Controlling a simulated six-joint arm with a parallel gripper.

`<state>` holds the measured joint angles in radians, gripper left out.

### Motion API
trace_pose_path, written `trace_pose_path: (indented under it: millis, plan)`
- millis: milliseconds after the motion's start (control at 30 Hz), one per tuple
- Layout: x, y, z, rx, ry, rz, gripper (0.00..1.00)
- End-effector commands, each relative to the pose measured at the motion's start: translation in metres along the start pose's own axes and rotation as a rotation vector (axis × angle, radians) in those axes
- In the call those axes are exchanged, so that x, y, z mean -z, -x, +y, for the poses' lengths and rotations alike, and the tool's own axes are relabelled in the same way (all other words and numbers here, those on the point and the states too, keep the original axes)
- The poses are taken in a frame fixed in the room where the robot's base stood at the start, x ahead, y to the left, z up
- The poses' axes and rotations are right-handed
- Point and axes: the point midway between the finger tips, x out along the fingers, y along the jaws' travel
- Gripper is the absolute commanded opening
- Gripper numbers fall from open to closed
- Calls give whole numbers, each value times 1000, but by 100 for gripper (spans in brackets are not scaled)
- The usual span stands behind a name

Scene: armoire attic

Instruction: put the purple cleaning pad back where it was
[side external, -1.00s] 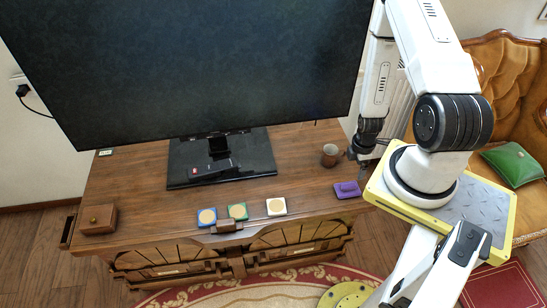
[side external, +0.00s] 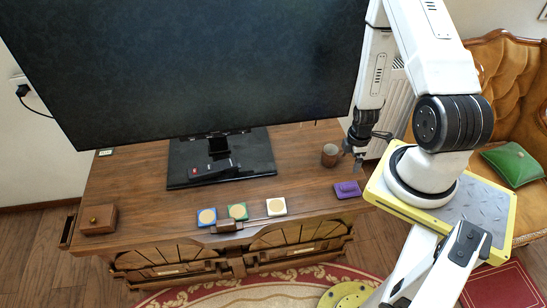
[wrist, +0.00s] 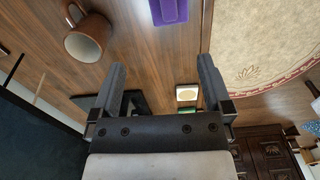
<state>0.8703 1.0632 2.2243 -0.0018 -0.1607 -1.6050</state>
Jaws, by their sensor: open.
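The purple cleaning pad (side external: 347,189) lies flat near the right front edge of the wooden cabinet top. In the wrist view the purple pad (wrist: 168,11) shows at the top edge, partly cut off, ahead of the fingertips. My gripper (side external: 354,160) is above the cabinet's right end, behind the pad and right of the brown mug. In the wrist view my gripper (wrist: 160,70) has its two fingers wide apart with nothing between them.
A brown mug (side external: 330,155) stands close to my gripper. Blue (side external: 207,217), green (side external: 238,211) and white (side external: 276,207) square pads lie along the front edge. A large television (side external: 200,70) stands behind, and a wooden box (side external: 98,219) sits at the left.

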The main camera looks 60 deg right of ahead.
Motion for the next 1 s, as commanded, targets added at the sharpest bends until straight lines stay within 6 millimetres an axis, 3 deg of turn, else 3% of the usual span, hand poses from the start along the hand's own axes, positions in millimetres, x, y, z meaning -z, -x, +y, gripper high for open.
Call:
trace_pose_path:
  millis: [200, 467, 767, 1000]
  plan:
    - [39, 46, 21, -40, -98, 8, 100]
    - [97, 109, 25, -77, -253, 39, 100]
    - [158, 178, 2, -102, -434, 99, 100]
    - [196, 226, -34, -100, -578, 159, 100]
